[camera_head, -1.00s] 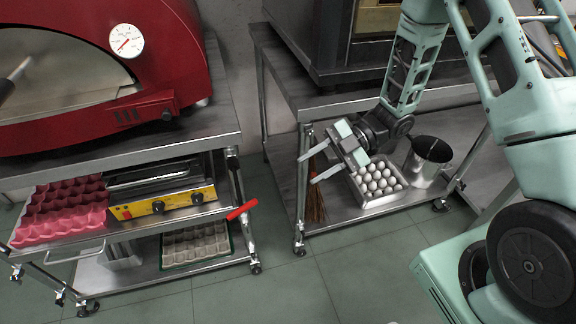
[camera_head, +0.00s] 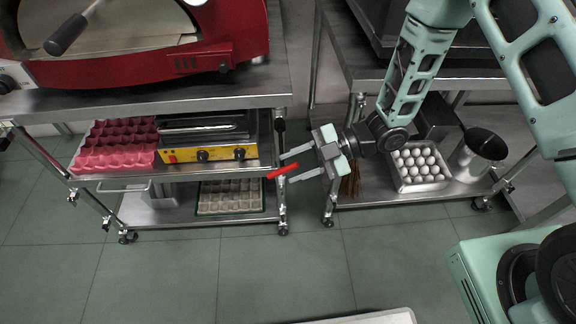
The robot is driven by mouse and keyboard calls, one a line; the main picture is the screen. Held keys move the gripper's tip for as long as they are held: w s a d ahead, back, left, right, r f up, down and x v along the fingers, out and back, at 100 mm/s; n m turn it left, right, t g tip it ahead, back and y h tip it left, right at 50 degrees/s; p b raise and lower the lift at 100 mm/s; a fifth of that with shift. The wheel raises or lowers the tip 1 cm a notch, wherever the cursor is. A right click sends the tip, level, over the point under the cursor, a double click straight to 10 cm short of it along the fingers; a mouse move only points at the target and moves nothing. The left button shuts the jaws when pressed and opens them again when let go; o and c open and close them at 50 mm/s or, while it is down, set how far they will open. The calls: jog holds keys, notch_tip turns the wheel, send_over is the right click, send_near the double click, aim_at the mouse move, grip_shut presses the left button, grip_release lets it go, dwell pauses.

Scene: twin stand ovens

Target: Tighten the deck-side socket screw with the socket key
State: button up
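A red bar-like handle (camera_head: 283,170), which may be the socket key, juts out at the right end of the left stand's middle shelf. My gripper (camera_head: 285,170) is open, its two long grey fingers pointing left. In the picture the red handle lies between the fingertips; I cannot tell whether they touch it or are at its depth. The deck-side socket screw cannot be made out.
The left stand (camera_head: 150,103) carries a red oven (camera_head: 140,72), a yellow-fronted appliance (camera_head: 205,154), pink egg trays (camera_head: 115,150) and a grey tray (camera_head: 230,197). The right stand holds an egg tray (camera_head: 420,168) and a bucket (camera_head: 475,160).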

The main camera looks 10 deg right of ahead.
aim_at(283, 169)
jog(key=shift+x, duration=1.05)
grip_shut()
jog(key=shift+w+f+y+b, duration=0.15)
jog(key=shift+y+b, duration=0.15)
jog(key=shift+b, duration=0.3)
jog(key=shift+f+n+g+y+b, duration=0.15)
jog(key=shift+n+g+y+b, duration=0.15)
jog(key=shift+y+b, duration=2.15)
jog(key=shift+h+b, duration=0.35)
jog(key=shift+b, duration=0.45)
jog(key=shift+b, duration=0.45)
jog(key=shift+f+y+b, duration=0.1)
jog(key=shift+y+b, duration=0.7)
jog(key=shift+b, duration=0.2)
